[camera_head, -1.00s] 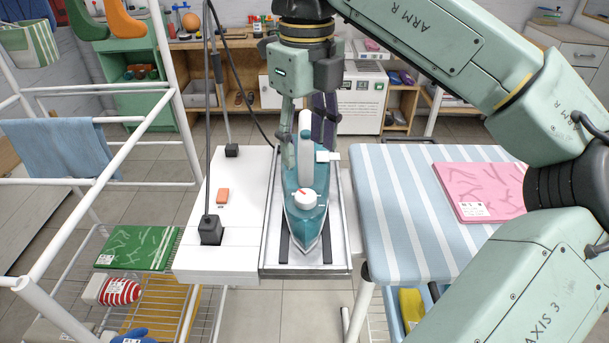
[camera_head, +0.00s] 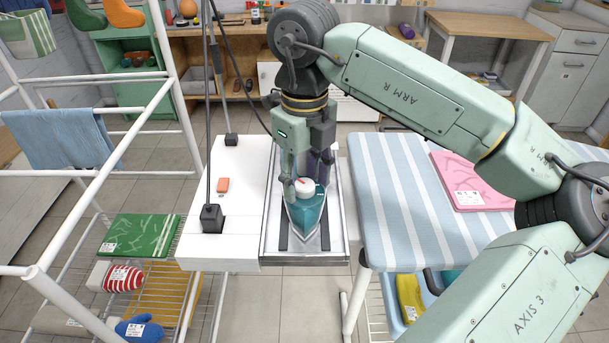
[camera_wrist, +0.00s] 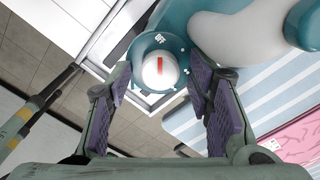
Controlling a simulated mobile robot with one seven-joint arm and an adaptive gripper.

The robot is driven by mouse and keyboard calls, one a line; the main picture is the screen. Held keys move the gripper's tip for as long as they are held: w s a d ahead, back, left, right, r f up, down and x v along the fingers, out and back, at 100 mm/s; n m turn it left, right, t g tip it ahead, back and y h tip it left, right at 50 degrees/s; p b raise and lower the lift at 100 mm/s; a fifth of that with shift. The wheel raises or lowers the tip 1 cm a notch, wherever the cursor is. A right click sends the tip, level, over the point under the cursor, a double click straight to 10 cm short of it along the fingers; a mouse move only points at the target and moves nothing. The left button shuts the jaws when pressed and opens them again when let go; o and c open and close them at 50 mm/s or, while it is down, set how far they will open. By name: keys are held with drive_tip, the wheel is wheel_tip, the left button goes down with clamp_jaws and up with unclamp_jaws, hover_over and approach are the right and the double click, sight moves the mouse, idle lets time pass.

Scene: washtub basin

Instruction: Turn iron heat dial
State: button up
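The teal iron (camera_head: 306,213) rests on a metal tray (camera_head: 333,238), its nose toward the camera. Its white round heat dial (camera_head: 304,187) has a red mark. In the wrist view the dial (camera_wrist: 160,70) shows between my fingers, with the red mark lined up near the printed OFF. My gripper (camera_wrist: 164,98) is open, with purple pads on both sides of the dial and visible gaps. In the head view my gripper (camera_head: 304,181) points down over the iron and hides its handle and rear. The white handle (camera_wrist: 240,35) shows in the wrist view.
A white board (camera_head: 240,175) with an orange block (camera_head: 223,185) and a black cord base (camera_head: 212,218) lies left of the tray. A striped ironing board (camera_head: 400,200) with a pink folded cloth (camera_head: 462,180) is at right. A drying rack (camera_head: 110,185) stands at left.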

drive_tip(key=c, duration=1)
drive_tip(key=shift+c, duration=0.2)
drive_tip(key=shift+b, duration=0.3)
drive_tip(key=shift+f+m+b, duration=0.15)
drive_tip(key=shift+m+b, duration=0.7)
drive_tip(key=shift+m, duration=0.15)
drive_tip(key=shift+m+b, duration=1.05)
drive_tip(key=shift+m, duration=0.15)
drive_tip(key=m+b, duration=0.2)
drive_tip(key=m, duration=0.3)
drive_tip(key=shift+b, duration=0.35)
drive_tip(key=shift+m, duration=0.3)
drive_tip(key=o, duration=1.2)
